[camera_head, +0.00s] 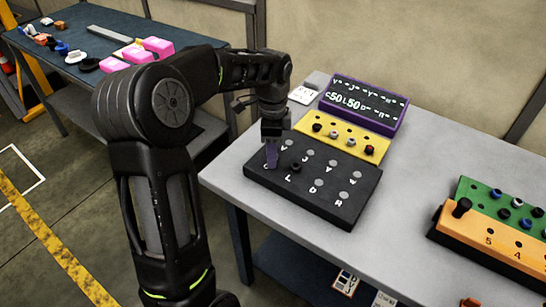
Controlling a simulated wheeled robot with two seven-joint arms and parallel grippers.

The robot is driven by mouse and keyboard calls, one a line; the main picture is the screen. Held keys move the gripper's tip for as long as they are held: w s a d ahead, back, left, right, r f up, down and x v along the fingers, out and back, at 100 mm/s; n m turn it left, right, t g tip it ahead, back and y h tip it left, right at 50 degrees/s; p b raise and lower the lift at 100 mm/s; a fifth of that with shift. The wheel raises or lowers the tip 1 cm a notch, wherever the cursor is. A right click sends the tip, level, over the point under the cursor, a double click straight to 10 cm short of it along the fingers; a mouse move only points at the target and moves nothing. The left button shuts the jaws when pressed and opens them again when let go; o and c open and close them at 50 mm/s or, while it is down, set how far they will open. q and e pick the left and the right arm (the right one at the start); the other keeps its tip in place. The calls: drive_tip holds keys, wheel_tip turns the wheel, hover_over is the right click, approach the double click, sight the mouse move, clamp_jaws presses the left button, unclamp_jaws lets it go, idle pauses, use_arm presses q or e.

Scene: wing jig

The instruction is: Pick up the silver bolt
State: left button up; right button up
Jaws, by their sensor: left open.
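My left gripper (271,155) points down over the left end of a black block (330,207) on the grey table. Its jaws are open, with a purplish finger near the block's top face. The block has white letters and several grey round spots, such as one by the letters (316,184); I cannot tell whether they are silver bolt heads or flat discs. A dark knob (296,167) stands on the block just right of the gripper. No silver bolt is clearly recognisable; the gripper hides part of the block's left end. My right gripper is not in view.
Behind the block are a yellow board (340,139) with several bolts and a purple-edged sign (365,104). Orange (495,240) and green (483,192) blocks stand at right. The grey table (415,165) is clear between. A blue table (65,77) holds pink items (135,52).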

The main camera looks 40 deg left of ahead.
use_arm(q)
clamp_jaws()
idle(0.4)
drive_tip(key=shift+r, duration=0.1)
wheel_tip(320, 180, up, 10)
idle(0.6)
idle(0.5)
